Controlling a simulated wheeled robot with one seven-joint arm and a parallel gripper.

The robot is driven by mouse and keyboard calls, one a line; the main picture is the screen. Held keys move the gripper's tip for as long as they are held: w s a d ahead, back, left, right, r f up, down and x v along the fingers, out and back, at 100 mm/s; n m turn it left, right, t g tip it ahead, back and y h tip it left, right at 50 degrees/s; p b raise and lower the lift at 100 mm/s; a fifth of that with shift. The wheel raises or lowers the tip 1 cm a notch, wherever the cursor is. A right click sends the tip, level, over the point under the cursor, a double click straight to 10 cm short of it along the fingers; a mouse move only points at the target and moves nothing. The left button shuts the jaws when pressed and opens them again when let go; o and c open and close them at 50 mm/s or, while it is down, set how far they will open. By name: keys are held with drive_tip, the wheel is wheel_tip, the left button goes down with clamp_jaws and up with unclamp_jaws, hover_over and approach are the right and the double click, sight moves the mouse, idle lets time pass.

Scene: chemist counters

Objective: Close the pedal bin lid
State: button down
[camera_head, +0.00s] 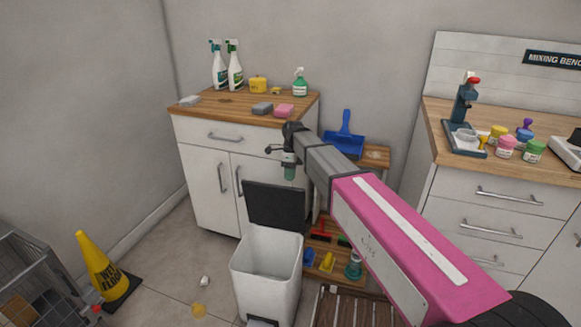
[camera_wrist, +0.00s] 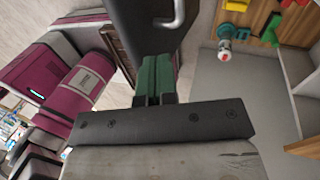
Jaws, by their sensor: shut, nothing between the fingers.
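The pedal bin (camera_head: 266,278) is a white, open-topped box on the floor in the head view. Its dark lid (camera_head: 275,207) stands open, nearly upright at the bin's back edge. My gripper (camera_head: 289,177) points down just above the lid's top edge, and its green fingers are shut and empty. I cannot tell whether they touch the lid. In the wrist view, the green fingers (camera_wrist: 156,62) reach toward a dark panel (camera_wrist: 140,25), probably the lid, with a grey curved bar on it. The pedal shows only partly at the head view's bottom edge.
A white cabinet (camera_head: 207,178) with spray bottles and sponges on top stands behind the bin. A low wooden shelf (camera_head: 330,262) with small tools stands right of the bin.

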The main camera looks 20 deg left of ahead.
drive_tip(key=shift+x, duration=1.9)
